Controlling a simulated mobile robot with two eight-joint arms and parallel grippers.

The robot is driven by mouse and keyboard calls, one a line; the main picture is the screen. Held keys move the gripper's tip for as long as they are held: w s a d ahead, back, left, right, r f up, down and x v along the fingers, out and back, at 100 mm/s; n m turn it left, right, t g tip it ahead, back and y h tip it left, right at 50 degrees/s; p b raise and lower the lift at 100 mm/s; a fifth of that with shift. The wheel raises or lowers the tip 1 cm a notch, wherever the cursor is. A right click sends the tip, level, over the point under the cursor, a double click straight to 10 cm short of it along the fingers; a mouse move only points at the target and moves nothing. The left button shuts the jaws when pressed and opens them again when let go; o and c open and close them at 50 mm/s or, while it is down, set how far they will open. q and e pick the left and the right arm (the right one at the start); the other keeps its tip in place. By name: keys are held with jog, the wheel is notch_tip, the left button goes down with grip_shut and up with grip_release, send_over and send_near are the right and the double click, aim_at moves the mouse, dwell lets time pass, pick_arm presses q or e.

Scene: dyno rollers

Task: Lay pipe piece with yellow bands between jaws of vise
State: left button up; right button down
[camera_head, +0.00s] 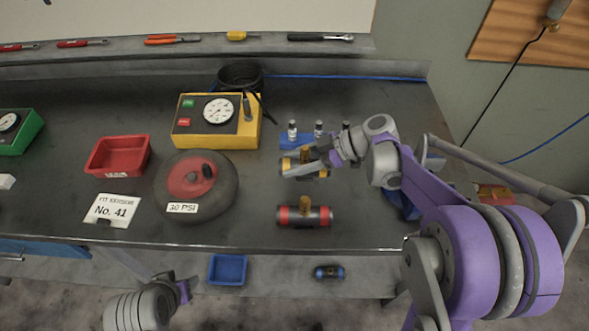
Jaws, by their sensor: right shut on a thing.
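The pipe piece with yellow bands (289,163) lies on or just above the dark bench top, right of centre; I cannot tell if it touches the bench. My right gripper (306,168) reaches in from the right and is shut on it. A blue thing (403,207) at the bench's right side, mostly hidden behind my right arm, may be the vise; its jaws are not visible. My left gripper (182,290) is low at the left, in front of the bench, small and partly hidden, so its opening cannot be told.
A pipe piece with red bands (304,216) lies just in front. Behind stands a blue rack (292,141) with small bottles. To the left are a yellow gauge box (217,122), a round tyre (222,190) and a red tray (118,156).

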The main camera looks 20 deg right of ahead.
jog(key=shift+f, duration=1.5)
jog(key=shift+c, duration=0.9)
grip_release()
jog(key=shift+f, duration=0.1)
jog(key=v, duration=0.7)
jog(key=shift+d+r, duration=0.2)
jog(key=shift+d, duration=0.05)
